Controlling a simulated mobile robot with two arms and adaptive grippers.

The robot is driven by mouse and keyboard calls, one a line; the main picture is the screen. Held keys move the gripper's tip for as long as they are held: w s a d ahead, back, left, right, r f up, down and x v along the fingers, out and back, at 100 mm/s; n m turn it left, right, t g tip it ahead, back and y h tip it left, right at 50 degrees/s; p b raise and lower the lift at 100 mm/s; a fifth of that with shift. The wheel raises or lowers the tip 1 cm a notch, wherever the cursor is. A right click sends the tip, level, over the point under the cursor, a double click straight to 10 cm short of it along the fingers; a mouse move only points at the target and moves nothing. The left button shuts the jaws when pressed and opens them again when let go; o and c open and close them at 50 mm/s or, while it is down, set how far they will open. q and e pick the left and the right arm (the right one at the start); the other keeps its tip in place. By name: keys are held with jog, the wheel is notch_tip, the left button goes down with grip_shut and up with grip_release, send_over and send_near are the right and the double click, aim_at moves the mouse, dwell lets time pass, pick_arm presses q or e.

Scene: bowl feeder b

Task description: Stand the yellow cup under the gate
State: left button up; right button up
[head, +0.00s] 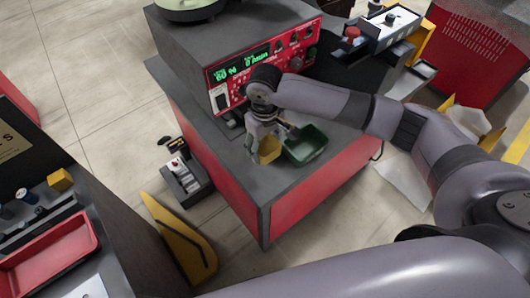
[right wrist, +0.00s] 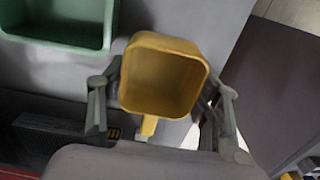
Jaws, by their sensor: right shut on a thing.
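The yellow cup (head: 269,150) is at my right gripper (head: 270,141), over the grey top of the feeder's bench, just left of the green bin. In the right wrist view the cup (right wrist: 162,82) has a square, rounded mouth facing the camera and looks empty. The fingers of my right gripper (right wrist: 164,97) lie along two opposite sides of it, shut on it. Whether the cup's base touches the bench top cannot be told. I cannot make out the gate. My left gripper is not in view.
The feeder's red control panel (head: 264,61) with green digits stands behind the cup. The green bin (head: 306,148) is close on its right. The bench's front edge is near. A red tray (head: 52,260) lies on another bench at lower left.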

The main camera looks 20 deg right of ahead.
aim_at(265, 151)
jog(key=shift+f, duration=2.4)
jog(key=shift+f, duration=0.1)
jog(key=o, duration=1)
